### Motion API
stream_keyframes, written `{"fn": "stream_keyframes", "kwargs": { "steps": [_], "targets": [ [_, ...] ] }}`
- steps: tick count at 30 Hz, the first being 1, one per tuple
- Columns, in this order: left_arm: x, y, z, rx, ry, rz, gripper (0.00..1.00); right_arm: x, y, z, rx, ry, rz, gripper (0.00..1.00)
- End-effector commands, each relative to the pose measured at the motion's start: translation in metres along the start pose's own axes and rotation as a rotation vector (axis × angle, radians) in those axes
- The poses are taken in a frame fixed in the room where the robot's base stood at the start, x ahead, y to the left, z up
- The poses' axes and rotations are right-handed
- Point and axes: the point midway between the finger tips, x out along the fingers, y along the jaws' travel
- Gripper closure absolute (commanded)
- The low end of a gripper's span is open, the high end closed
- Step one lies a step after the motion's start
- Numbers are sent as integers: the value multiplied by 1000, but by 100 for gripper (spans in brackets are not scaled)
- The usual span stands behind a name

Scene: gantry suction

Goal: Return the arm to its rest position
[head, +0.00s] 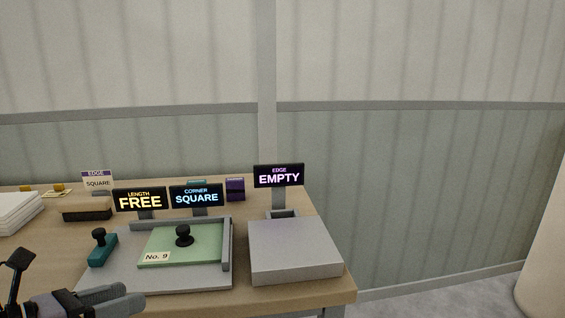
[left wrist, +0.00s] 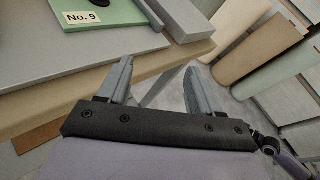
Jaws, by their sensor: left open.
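My left gripper (head: 128,301) shows at the lower left of the head view, low in front of the table's front edge. In the left wrist view its two fingers (left wrist: 160,82) stand apart with nothing between them, so it is open and empty. Past the fingers lie the table edge and the floor. A green plate (head: 185,244) labelled No. 9 with a black knob lies on a grey tray (head: 110,278) beyond the gripper; the plate also shows in the left wrist view (left wrist: 112,14). My right gripper is not in view.
A grey box (head: 293,248) stands at the table's right end under a sign (head: 279,176) reading EMPTY. Signs reading FREE (head: 140,199) and SQUARE (head: 196,195) stand behind the tray. A teal handled block (head: 103,250) sits at the tray's left. Open floor lies right of the table.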

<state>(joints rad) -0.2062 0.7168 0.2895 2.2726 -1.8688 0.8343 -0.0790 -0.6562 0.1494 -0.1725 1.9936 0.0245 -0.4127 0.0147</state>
Motion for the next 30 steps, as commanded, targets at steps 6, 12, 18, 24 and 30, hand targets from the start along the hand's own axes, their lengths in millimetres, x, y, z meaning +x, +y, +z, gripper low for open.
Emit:
{"fn": "stream_keyframes", "kwargs": {
  "steps": [6, 12, 18, 24, 30],
  "targets": [
    [9, -34, -3, -566, -186, -229, 36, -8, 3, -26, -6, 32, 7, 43],
    [10, -28, -15, -1132, -362, -294, 36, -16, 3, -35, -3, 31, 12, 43],
    [12, -6, -62, -1724, -515, -217, 36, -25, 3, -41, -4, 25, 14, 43],
    [15, -5, -150, -2314, -614, 3, 36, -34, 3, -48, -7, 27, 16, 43],
    [15, -38, -233, -2758, -630, 278, 36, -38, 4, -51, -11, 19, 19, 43]
  ]
}}
